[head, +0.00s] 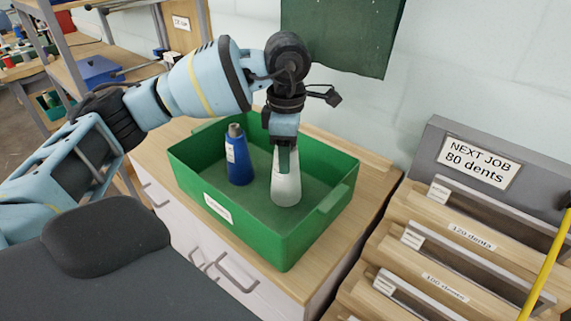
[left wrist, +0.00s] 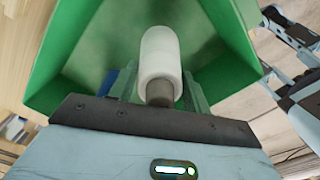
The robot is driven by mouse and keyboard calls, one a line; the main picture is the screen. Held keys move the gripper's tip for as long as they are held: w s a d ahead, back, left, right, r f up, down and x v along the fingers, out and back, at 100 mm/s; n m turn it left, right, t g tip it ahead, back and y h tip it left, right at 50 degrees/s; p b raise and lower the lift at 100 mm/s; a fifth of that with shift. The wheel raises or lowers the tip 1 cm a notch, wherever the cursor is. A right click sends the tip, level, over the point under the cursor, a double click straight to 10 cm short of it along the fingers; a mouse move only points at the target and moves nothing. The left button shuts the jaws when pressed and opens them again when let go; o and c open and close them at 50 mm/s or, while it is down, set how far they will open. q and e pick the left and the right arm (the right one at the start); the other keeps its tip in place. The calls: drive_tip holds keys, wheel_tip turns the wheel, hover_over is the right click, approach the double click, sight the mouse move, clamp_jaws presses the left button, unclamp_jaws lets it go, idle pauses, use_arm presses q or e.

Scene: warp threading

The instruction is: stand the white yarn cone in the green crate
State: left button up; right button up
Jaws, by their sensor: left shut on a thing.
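The white yarn cone (head: 286,186) is upright inside the green crate (head: 233,227), to the right of the blue cone. My left gripper (head: 285,158) reaches down from above and is shut on the top of the white cone. In the left wrist view the white cone (left wrist: 160,58) stands out from between the fingers (left wrist: 160,92), with its grey-brown tip towards the palm. The green crate (left wrist: 75,50) surrounds it there. I cannot tell whether the cone's base touches the crate floor.
A blue yarn cone (head: 238,160) stands in the crate, left of the white one. The crate sits on a wooden-topped drawer cabinet (head: 300,276). A grey rack with wooden slats (head: 450,235) stands at the right. A dark green cloth (head: 342,35) hangs behind.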

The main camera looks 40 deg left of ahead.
use_arm(q)
drive_tip(key=shift+f, duration=1.9)
drive_tip(key=o, duration=0.8)
drive_tip(key=shift+f, duration=0.1)
drive_tip(key=shift+o, duration=0.2)
wheel_tip(320, 180, up, 12)
drive_tip(key=shift+r, duration=0.2)
